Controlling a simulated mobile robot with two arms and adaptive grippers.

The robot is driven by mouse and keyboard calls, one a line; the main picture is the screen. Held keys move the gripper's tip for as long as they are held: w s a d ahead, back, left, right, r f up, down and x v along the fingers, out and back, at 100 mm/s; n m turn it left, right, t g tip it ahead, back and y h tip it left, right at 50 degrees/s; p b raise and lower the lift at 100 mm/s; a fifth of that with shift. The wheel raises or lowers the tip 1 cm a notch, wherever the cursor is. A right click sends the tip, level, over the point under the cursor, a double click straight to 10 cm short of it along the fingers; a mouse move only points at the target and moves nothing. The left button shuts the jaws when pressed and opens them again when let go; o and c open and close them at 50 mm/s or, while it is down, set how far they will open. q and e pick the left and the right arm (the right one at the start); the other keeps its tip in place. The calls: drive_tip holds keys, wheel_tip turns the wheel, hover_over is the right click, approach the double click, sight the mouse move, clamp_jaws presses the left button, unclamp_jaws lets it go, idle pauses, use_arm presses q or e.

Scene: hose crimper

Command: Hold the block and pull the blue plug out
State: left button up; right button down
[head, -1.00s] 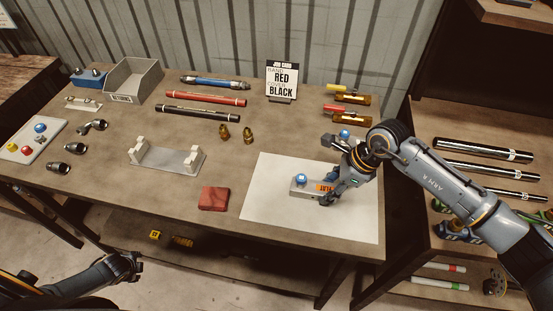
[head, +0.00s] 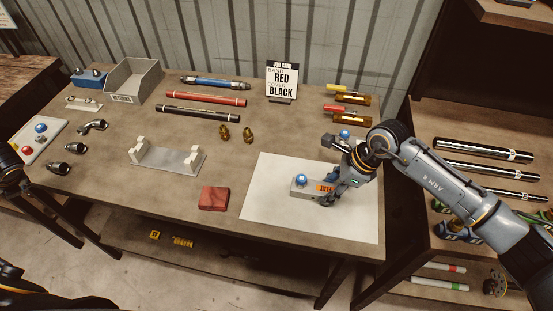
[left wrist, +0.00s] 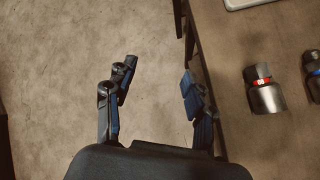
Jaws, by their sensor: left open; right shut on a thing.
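A grey block (head: 302,192) with an orange label lies on the white mat (head: 275,225) at the right of the bench. A round blue plug (head: 301,179) sits at the block's left end. My right gripper (head: 331,193) is shut on the block's right end, and its fingers hide part of it. My left gripper (head: 14,180) is at the left edge of the head view, far from the block. In the left wrist view it (left wrist: 153,85) is open and empty, over the floor beside the bench edge.
A white board (head: 48,138) with coloured knobs and several metal fittings (head: 74,148) lie at the bench's left. A grey cradle (head: 168,160) stands mid-bench, with a red block (head: 214,198) near the front. Hoses and a job card (head: 282,80) are behind.

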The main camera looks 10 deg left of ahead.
use_arm(q)
drive_tip(key=w+r+n+t+h, duration=0.1)
drive_tip(key=w+r+n+h, duration=0.45)
drive_tip(key=w+n, duration=0.45)
drive_tip(key=w+d+n, duration=0.1)
drive_tip(key=w+d, duration=0.3)
drive_tip(key=d, duration=0.4)
drive_tip(key=w+d+f+n+t+h, duration=0.1)
drive_tip(key=w+d, duration=0.3)
drive_tip(key=d, duration=0.3)
drive_tip(key=w+d+f+t+h, duration=0.1)
drive_tip(key=w+d, duration=0.3)
drive_tip(key=d, duration=0.4)
drive_tip(key=shift+d+n+h, duration=0.25)
drive_tip(key=shift+d+n, duration=0.1)
drive_tip(key=shift+n, duration=0.05)
drive_tip(key=shift+n+h, duration=0.4)
drive_tip(key=shift+h, duration=0.2)
drive_tip(key=d, duration=0.5)
drive_tip(key=w+d, duration=0.1)
drive_tip(key=d, duration=0.4)
drive_tip(key=w+d, duration=0.1)
drive_tip(key=d, duration=0.4)
drive_tip(key=d+r, duration=0.1)
drive_tip(key=d, duration=0.9)
drive_tip(key=n+t+h, duration=0.1)
drive_tip(key=n+h, duration=0.1)
drive_tip(key=h, duration=0.1)
approach(299, 179)
drive_tip(key=x, duration=0.9)
